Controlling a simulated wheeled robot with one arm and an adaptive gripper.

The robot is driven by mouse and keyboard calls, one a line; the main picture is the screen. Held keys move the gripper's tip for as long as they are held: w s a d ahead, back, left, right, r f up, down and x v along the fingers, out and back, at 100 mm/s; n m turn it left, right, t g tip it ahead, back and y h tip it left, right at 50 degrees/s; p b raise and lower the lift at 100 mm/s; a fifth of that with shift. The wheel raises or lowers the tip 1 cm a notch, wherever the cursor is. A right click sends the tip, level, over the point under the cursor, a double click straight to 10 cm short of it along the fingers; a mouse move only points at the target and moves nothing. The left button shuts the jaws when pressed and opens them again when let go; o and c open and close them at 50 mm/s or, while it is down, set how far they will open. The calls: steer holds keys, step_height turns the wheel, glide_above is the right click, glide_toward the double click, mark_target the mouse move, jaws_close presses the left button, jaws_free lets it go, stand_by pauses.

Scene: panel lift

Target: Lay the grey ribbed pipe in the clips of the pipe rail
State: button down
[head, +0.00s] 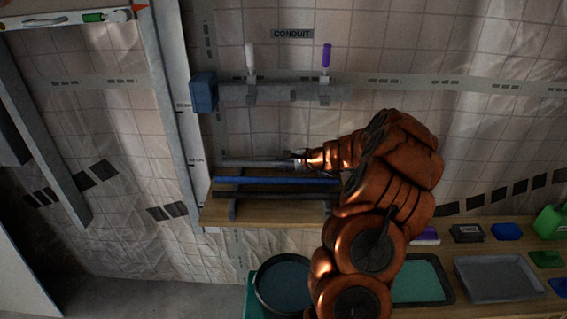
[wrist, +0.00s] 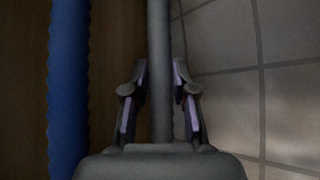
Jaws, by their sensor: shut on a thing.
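The grey ribbed pipe (head: 250,163) lies level in the head view, just above the blue pipe. My gripper (head: 299,160) is shut on it toward its right part. In the wrist view the grey pipe (wrist: 158,65) runs straight up the picture between the two fingers (wrist: 160,98). Whether it still touches its supports is hard to tell. The pipe rail (head: 270,93) is on the wall above, under the CONDUIT sign (head: 292,34). Its two clips have a white upright part (head: 250,60) and a purple one (head: 326,56). Nothing visibly lies in them.
A blue pipe (head: 270,181) and a black pipe (head: 285,196) rest on supports on a wooden shelf (head: 275,214). A blue block (head: 203,92) sits at the rail's left end. A grey upright post (head: 168,80) stands left. The wall between shelf and rail is clear.

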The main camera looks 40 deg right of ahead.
steer(key=shift+f, duration=0.1)
steer(key=shift+f, duration=0.1)
steer(key=c, duration=0.9)
jaws_free()
steer(key=shift+c, duration=0.2)
steer(key=shift+s+d+b, duration=0.2)
steer(key=shift+s+b, duration=0.1)
steer(key=shift+s, duration=0.05)
steer(key=shift+w+a+r+b+v, duration=0.15)
steer(key=shift+b+v, duration=0.15)
steer(key=shift+v, duration=0.9)
steer(key=shift+r+b+v, duration=0.15)
steer(key=shift+b+v, duration=0.15)
steer(key=shift+v, duration=0.9)
steer(key=shift+w+a+r+b+v, duration=0.15)
steer(key=shift+b+v, duration=0.15)
steer(key=shift+v, duration=0.9)
